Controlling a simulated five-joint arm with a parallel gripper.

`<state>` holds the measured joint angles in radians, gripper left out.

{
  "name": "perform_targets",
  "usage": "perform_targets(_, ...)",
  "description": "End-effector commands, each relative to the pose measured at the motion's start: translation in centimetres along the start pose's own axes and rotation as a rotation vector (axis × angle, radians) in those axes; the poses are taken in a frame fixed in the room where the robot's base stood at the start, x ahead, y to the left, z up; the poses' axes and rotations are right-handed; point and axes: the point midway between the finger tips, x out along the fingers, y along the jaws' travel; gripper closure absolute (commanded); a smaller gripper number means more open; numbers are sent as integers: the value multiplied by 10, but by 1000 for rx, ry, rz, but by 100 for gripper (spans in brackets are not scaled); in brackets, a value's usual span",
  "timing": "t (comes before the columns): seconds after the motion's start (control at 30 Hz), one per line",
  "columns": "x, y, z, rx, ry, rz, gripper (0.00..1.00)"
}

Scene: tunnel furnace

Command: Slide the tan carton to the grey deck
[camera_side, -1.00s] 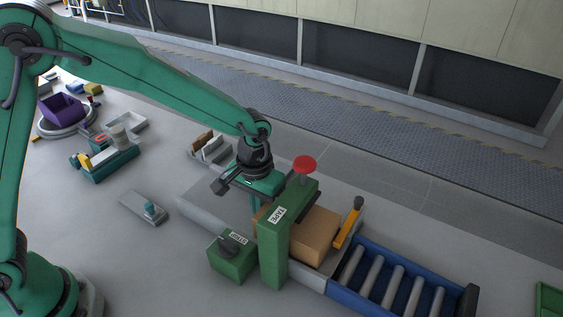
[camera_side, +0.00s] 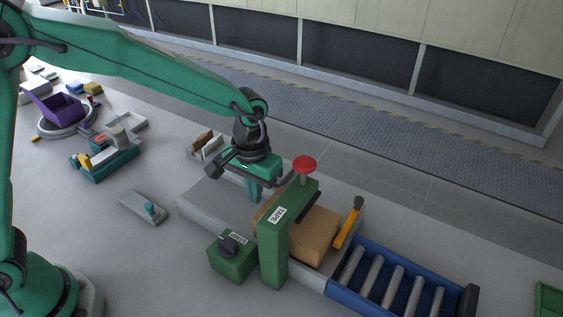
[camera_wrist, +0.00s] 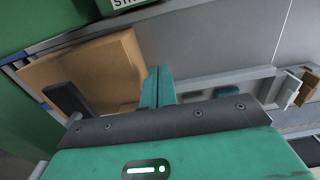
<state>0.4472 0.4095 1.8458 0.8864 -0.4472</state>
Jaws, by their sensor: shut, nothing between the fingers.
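The tan carton (camera_side: 316,234) sits under the green tape arch (camera_side: 274,244), near the right end of the grey deck (camera_side: 204,204). The arch hides part of it. My gripper (camera_side: 254,199) is shut and empty, with its fingers pointing down above the deck, just left of the carton. In the wrist view my closed fingertips (camera_wrist: 158,76) show beside the carton (camera_wrist: 92,72). Whether they touch it I cannot tell.
A blue roller conveyor (camera_side: 395,280) joins the deck's right end, beside an orange lever (camera_side: 349,224). The arch carries a red knob (camera_side: 304,164).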

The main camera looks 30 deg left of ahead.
Motion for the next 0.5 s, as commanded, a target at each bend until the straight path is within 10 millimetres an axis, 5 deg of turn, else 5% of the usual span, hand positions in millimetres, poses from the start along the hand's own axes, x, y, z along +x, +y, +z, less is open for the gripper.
perform_targets(0.5,-44,0,0,0,2,1,100)
